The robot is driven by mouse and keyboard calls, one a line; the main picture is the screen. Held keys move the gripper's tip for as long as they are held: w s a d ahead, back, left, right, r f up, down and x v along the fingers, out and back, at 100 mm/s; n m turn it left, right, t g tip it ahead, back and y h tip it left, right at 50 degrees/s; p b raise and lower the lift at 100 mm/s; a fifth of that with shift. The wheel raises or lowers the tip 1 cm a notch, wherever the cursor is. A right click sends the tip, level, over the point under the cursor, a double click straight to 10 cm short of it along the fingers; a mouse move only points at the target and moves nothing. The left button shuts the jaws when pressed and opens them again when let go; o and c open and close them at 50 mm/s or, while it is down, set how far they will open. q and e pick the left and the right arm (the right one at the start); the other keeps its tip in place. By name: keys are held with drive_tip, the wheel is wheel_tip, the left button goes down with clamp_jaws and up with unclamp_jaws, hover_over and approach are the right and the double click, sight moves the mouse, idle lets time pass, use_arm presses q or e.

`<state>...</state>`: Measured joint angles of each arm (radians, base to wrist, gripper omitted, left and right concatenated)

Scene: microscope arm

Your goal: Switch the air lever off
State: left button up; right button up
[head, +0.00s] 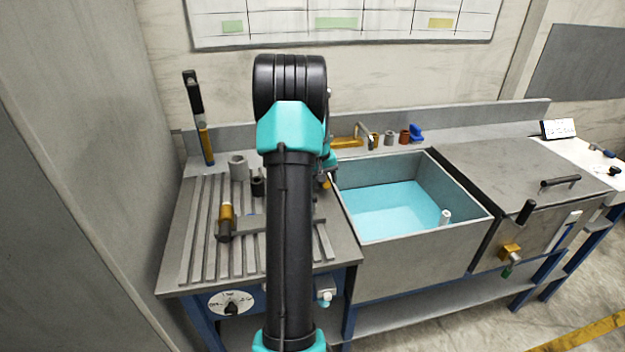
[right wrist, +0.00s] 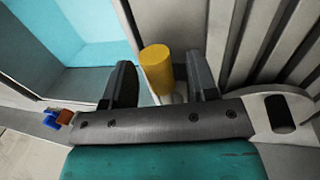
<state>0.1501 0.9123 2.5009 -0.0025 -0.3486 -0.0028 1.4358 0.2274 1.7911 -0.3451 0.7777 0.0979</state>
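In the right wrist view a yellow cylindrical knob (right wrist: 156,70) on a pale stem stands between the two dark fingers of my right gripper (right wrist: 160,84), which is open around it. I cannot tell whether the fingers touch it. In the head view a small part of a yellow piece (head: 325,182) shows beside my right arm, at the sink's left edge; my arm hides most of the gripper there. No label shows which part is the air lever, and its setting cannot be told. My left gripper is not in view.
A sink with blue water (head: 395,208) lies to the right of a ribbed drainboard (head: 195,225). A black-handled lever (head: 194,92) stands at the back left. An orange-and-dark piece (head: 226,220) lies on the drainboard. A dial (head: 232,303) is on the front.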

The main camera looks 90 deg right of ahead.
drive_tip(key=shift+r, duration=0.1)
drive_tip(key=w+r, duration=0.3)
drive_tip(key=r, duration=1.4)
drive_tip(key=shift+w+a, duration=0.15)
drive_tip(key=shift+a, duration=0.3)
drive_tip(key=shift+f, duration=0.2)
drive_tip(key=s+f, duration=0.1)
drive_tip(key=f, duration=0.4)
drive_tip(key=s+f, duration=0.1)
drive_tip(key=f, duration=0.4)
drive_tip(key=s+f, duration=0.1)
drive_tip(key=f, duration=0.4)
drive_tip(key=shift+d+f, duration=0.1)
drive_tip(key=shift+d, duration=0.3)
